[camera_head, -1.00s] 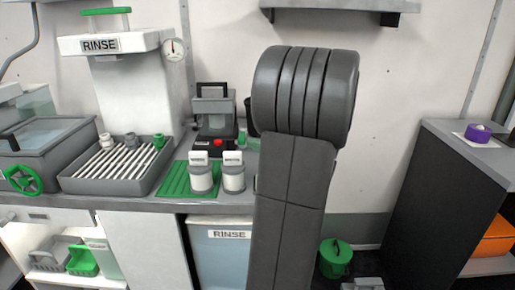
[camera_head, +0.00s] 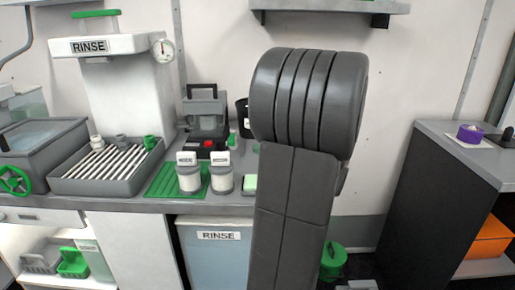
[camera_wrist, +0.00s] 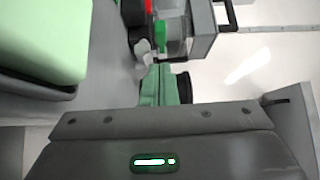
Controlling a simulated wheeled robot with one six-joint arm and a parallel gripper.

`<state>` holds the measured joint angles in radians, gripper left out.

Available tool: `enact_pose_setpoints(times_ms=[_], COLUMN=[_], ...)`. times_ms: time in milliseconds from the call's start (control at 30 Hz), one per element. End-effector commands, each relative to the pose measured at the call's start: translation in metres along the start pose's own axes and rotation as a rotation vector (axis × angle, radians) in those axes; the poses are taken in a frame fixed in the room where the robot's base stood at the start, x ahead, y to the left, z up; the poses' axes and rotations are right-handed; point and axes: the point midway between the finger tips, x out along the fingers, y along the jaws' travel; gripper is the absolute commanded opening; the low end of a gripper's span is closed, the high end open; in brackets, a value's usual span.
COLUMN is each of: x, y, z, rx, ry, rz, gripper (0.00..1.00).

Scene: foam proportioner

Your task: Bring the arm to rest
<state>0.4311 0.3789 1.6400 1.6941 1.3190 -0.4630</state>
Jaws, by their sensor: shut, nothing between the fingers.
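My arm rises dark grey and upright in the middle of the head view, its rounded joint at the top. It hides part of the bench and wall behind it. My gripper (camera_wrist: 160,70) shows in the wrist view beyond its grey housing, its greenish fingers together and empty. A pale green block (camera_wrist: 45,40) is large and close at the upper left of the wrist view. The head view shows a small pale green block (camera_head: 250,185) at the bench edge, just left of my arm.
A dark cabinet (camera_head: 430,200) stands right. A wall shelf (camera_head: 330,6) hangs above. Bare wall lies between arm and cabinet.

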Motion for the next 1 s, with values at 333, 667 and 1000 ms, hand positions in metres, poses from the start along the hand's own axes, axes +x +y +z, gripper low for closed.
enact_pose_setpoints(times_ms=[333, 667, 1000], x=[-0.049, -0.056, -0.045], y=[-0.001, 0.0, 0.0], z=[0.034, 0.04, 0.032], rx=[-0.001, 0.0, -0.001], ry=[0.002, -0.001, -0.002], rz=[0.0, -0.001, 0.0], gripper=[0.0, 0.0, 0.0])
